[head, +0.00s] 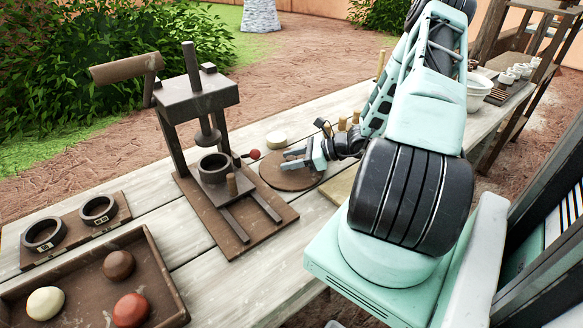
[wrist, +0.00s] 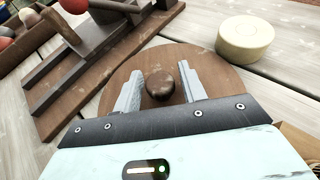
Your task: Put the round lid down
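The round lid is a flat brown disc (head: 289,181) that appears to lie flat on the wooden table, to the right of the press. In the wrist view the lid (wrist: 225,80) fills the middle, with a dark round knob (wrist: 160,84) at its centre. My gripper (head: 289,158) is over the lid. In the wrist view its two grey fingers (wrist: 160,78) stand on either side of the knob, spread apart, with a narrow gap on each side. The front part of the lid is hidden under my gripper's body.
A press (head: 197,98) on a brown board stands left of the lid, its red-knobbed lever (head: 254,154) close by. A cream disc (head: 276,139) lies just behind the lid. A tray (head: 75,296) with several balls and two ring moulds are at the left.

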